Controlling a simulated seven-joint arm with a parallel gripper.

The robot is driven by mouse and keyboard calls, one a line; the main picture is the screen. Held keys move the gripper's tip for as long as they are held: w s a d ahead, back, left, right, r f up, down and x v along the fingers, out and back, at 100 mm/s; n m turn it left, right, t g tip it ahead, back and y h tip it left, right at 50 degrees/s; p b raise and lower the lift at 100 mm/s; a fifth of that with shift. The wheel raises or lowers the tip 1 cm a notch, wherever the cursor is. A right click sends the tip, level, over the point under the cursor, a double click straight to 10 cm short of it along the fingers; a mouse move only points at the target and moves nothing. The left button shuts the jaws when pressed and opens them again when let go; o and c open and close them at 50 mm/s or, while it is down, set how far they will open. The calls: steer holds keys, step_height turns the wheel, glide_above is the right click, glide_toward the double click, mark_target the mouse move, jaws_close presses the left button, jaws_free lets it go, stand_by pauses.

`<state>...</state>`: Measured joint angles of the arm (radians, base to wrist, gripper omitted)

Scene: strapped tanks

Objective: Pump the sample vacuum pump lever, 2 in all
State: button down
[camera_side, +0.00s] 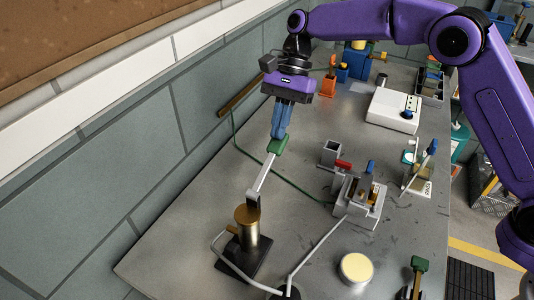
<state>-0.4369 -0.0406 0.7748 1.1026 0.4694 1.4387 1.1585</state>
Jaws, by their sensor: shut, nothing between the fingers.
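The pump has a brass cylinder (246,225) on a dark base (246,262) near the front of the table. Its lever (264,176) is a pale bar that rises from the brass top, tilted up and to the right. A green grip (278,146) is at the lever's upper end. My gripper (280,136) points down with its blue fingers together, right at the green grip. The fingertips appear to meet the grip's top, but I cannot tell if they press on it. No object shows between the fingers.
A grey clamp-like fixture (358,198) stands to the right. A pale round-topped item (356,267) and thin tubes lie in front. A white box (393,110) and an orange item (328,84) are farther back. A wall runs along the left. A green cord (277,178) crosses the table.

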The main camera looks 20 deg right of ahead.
steer(key=shift+w+d+f, duration=0.2)
steer(key=shift+f, duration=0.35)
steer(key=shift+w+d+f, duration=0.15)
steer(key=shift+f, duration=0.4)
steer(key=shift+w+d+f, duration=0.2)
steer(key=shift+f, duration=0.35)
steer(key=shift+r, duration=0.15)
steer(key=shift+s+a+r, duration=0.3)
steer(key=shift+r, duration=0.55)
steer(key=shift+s+a+r, duration=0.25)
steer(key=shift+a+r, duration=0.05)
steer(key=shift+r, duration=0.5)
steer(key=shift+s+a+r, duration=0.3)
steer(key=shift+r, duration=0.55)
steer(key=shift+s+r, duration=0.1)
steer(key=shift+r, duration=0.05)
steer(key=shift+s+a+r, duration=0.15)
steer(key=shift+a+r, duration=0.1)
steer(key=shift+r, duration=0.1)
steer(key=w+d+r, duration=0.3)
steer(key=w+d, duration=0.1)
steer(key=shift+d+r, duration=0.15)
steer(key=shift+r, duration=0.25)
